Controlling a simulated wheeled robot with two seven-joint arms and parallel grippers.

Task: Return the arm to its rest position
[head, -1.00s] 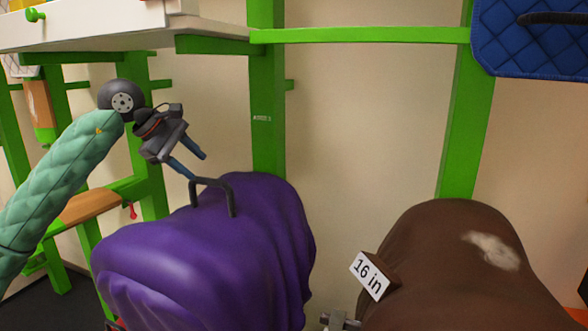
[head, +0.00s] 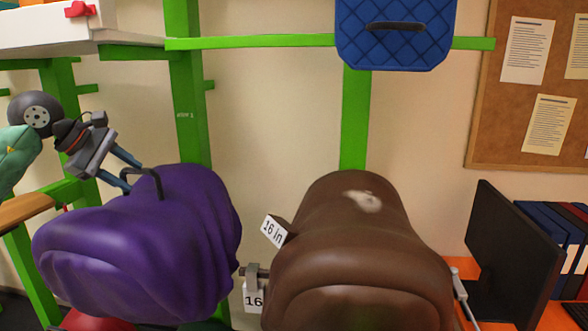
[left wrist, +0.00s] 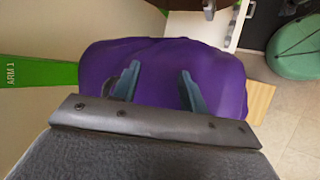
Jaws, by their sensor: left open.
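My left gripper (head: 133,177) is open and empty, its two blue-grey fingers pointing down toward a purple draped form (head: 140,245). The dark handle (head: 148,173) on top of that form is right beside the fingertips; I cannot tell whether they touch. In the left wrist view, the open fingers (left wrist: 160,75) are spread over the purple form (left wrist: 215,75), with part of the handle (left wrist: 127,72) by the left finger. My right gripper is not in view.
Green posts (head: 187,90) and a rail (head: 250,42) rise behind. A blue quilted pad (head: 395,30) hangs on the rail. A dark monitor (head: 510,255) stands at right.

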